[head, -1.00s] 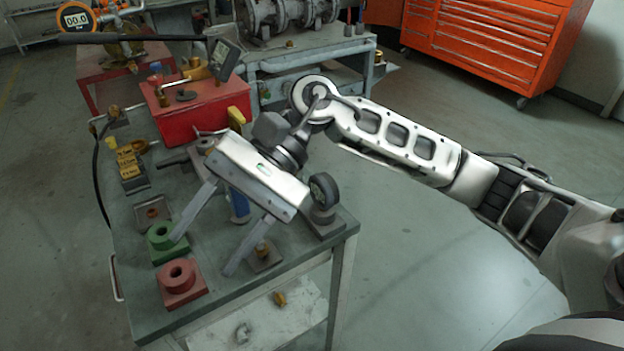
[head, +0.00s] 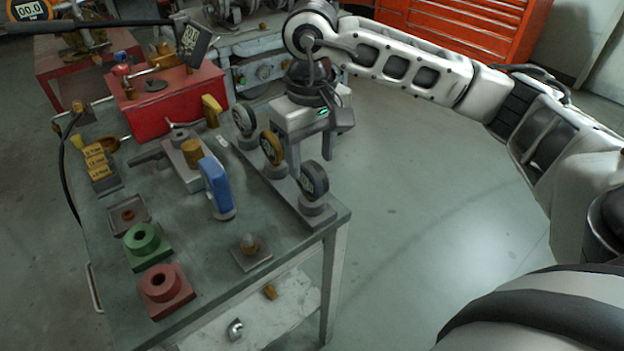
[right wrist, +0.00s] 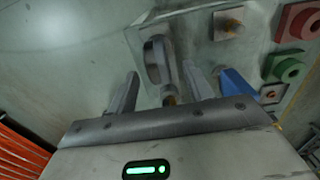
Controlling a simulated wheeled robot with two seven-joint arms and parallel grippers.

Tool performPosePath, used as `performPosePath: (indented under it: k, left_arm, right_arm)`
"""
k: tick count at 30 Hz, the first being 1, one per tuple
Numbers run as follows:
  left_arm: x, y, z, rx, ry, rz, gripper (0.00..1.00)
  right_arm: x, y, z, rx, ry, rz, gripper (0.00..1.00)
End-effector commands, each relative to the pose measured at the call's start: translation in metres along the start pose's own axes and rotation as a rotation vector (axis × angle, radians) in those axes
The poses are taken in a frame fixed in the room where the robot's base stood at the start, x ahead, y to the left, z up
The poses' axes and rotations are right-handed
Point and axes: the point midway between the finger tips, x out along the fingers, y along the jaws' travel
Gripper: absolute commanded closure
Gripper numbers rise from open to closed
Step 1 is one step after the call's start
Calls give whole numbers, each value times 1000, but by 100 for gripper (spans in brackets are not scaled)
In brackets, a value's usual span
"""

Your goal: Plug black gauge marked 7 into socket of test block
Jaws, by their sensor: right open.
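Two black gauges stand upright on a grey rack at the bench's right edge, one at the near end (head: 314,180) and one at the far end (head: 244,120). A brass-coloured gauge (head: 270,147) stands between them. Their numbers are too small to read. In the right wrist view, that dark gauge (right wrist: 157,58) shows beyond and between the open fingers, not gripped. A grey block (head: 183,165) with a top opening and brass fitting, apparently the test block, stands left of the rack.
A blue handle (head: 217,188) stands by the grey block. Green (head: 147,245) and red (head: 166,290) socketed blocks sit at the front left. A plate with a knob (head: 250,252) lies near the front edge. A red box (head: 165,95) stands farther back.

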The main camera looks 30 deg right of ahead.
Motion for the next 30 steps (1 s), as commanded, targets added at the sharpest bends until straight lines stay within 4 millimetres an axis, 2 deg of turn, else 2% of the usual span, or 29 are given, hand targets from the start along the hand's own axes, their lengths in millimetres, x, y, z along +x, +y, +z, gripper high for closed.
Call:
performPosePath:
  k: [7, 15, 24, 26, 30]
  left_arm:
    - [-1, 0, 0, 1, -3, -2, 64]
    - [-1, -1, 3, 6, -15, -6, 64]
    - [0, -1, 2, 9, -13, -7, 64]
    - [1, -1, 1, 10, -11, -7, 64]
    - [1, -1, -1, 10, -7, -6, 64]
  right_arm:
    - [18, 1, 0, 2, -2, -1, 49]
    - [56, 4, -3, 0, -3, -2, 49]
    - [62, 4, -4, 0, 0, -1, 49]
    - [62, 4, -4, 0, 1, -2, 63]
    - [61, 4, -4, 0, 1, -2, 100]
